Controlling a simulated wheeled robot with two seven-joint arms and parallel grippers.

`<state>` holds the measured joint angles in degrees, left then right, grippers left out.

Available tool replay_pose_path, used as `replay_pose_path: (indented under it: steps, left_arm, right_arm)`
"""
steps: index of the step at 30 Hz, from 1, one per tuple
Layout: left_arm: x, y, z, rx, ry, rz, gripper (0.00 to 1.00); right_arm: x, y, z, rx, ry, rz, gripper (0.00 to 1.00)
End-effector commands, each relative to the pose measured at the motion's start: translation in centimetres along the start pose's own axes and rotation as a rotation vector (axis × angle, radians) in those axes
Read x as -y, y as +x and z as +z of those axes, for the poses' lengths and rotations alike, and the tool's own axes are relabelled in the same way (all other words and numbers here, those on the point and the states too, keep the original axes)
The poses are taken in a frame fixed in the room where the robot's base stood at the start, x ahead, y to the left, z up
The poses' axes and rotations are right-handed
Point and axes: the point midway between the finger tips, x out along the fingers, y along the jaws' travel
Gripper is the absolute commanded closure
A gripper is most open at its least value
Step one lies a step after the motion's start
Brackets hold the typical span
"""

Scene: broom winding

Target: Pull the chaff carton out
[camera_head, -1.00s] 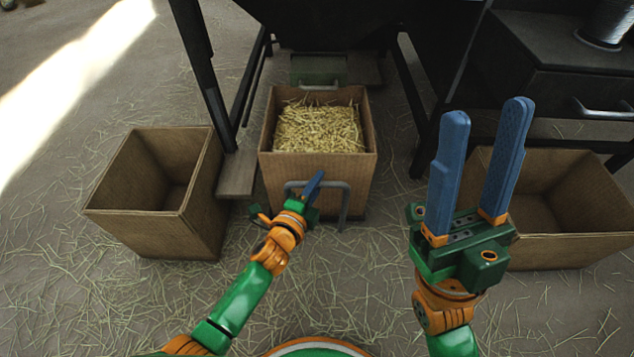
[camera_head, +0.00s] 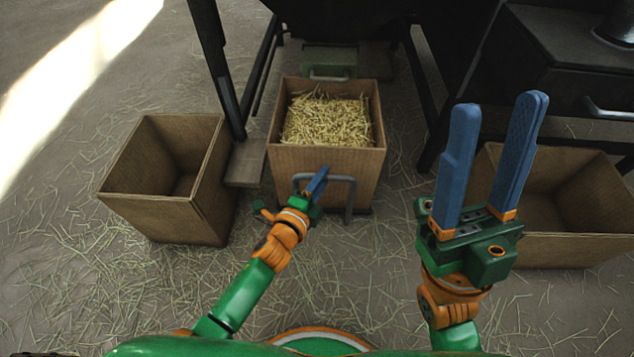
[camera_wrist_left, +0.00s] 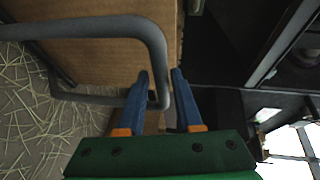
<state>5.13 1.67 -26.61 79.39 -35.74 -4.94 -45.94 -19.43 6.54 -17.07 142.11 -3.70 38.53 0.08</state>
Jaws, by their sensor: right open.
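The chaff carton (camera_head: 325,167) is a brown box full of straw (camera_head: 327,121), standing on the floor under the dark machine. A grey bent handle (camera_head: 338,179) is on its front; its bars also show close up in the left wrist view (camera_wrist_left: 100,28). My left gripper (camera_head: 320,174) is at this handle, with its blue fingers (camera_wrist_left: 160,75) close on both sides of one bar; it appears shut on it. My right gripper (camera_head: 500,108) is open and empty, raised to the right of the carton.
An empty brown carton (camera_head: 150,207) stands to the left and another (camera_head: 570,249) to the right, partly behind my right gripper. Dark machine legs (camera_head: 216,70) flank the chaff carton. A green drawer (camera_head: 330,62) is behind it. The straw-strewn floor (camera_head: 370,290) in front is open.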

Motion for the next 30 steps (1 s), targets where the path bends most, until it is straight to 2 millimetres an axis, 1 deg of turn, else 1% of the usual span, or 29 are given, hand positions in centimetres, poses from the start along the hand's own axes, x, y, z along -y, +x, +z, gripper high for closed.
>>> replay_pose_path:
  steps: [1, 3, 8, 12, 16, 18, 21, 30]
  left_arm:
    - [0.6, -1.1, 0.0, 0.000, 0.000, 0.003, 0.65]
    - [0.2, -1.6, 0.0, 0.001, -0.001, 0.002, 0.65]
    - [0.2, -2.9, 0.0, 0.001, -0.001, 0.001, 0.65]
    - [0.2, -4.1, 0.1, 0.002, 0.000, 0.003, 0.65]
    - [0.2, -5.0, 0.1, 0.002, -0.001, 0.002, 0.65]
    - [0.1, -5.3, 0.1, 0.002, -0.001, 0.002, 0.65]
    - [0.1, -5.6, 0.1, 0.002, 0.000, 0.001, 0.65]
    - [0.1, -5.7, 0.1, 0.002, 0.000, 0.001, 0.65]
  right_arm:
    - [0.0, 0.5, 0.1, 0.043, 0.002, 0.001, 0.50]
    - [-0.1, 0.1, 1.7, 0.126, -0.001, 0.004, 0.50]
    - [-0.5, -0.5, 5.5, 0.323, -0.006, 0.014, 0.50]
    - [-0.9, -1.8, 8.6, 0.498, -0.009, 0.024, 0.50]
    - [-1.2, -3.1, 10.8, 0.634, -0.011, 0.032, 0.50]
    - [-1.3, -3.8, 11.6, 0.687, -0.011, 0.035, 0.50]
    - [-1.4, -4.4, 12.2, 0.729, -0.011, 0.037, 0.50]
    - [-1.4, -4.6, 12.4, 0.741, -0.011, 0.038, 0.50]
